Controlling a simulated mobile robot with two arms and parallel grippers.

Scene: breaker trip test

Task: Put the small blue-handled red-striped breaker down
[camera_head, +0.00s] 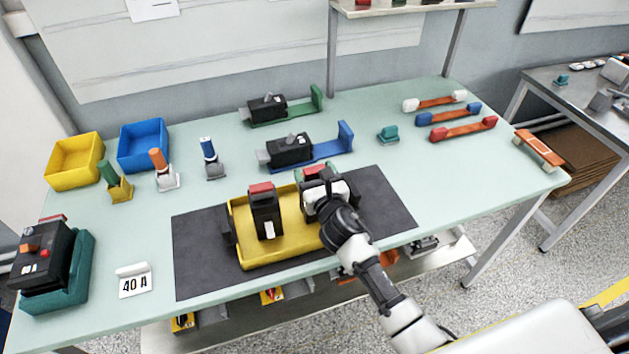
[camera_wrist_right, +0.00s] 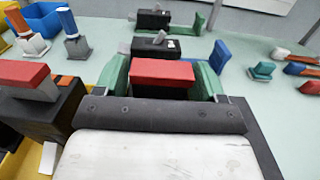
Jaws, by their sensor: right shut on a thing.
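My right gripper (camera_head: 318,180) is over the right part of the yellow tray (camera_head: 285,256). In the right wrist view its green fingers are shut on either side of a red-topped breaker (camera_wrist_right: 162,72). I see only the red top of this breaker; a blue handle is hidden, and I cannot tell whether its bottom touches the tray. A dark breaker (camera_head: 265,208) with a red top and a white switch stands upright in the tray, left of my gripper; its red top also shows in the wrist view (camera_wrist_right: 22,73). My left gripper is not in view.
The tray lies on a dark mat (camera_head: 200,262). Two dark breakers lie behind, on a blue holder (camera_head: 325,153) and a green holder (camera_head: 300,108). Blue (camera_head: 143,140) and yellow (camera_head: 75,158) bins stand back left. A "40 A" card (camera_head: 134,282) stands front left. The mat's right part is clear.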

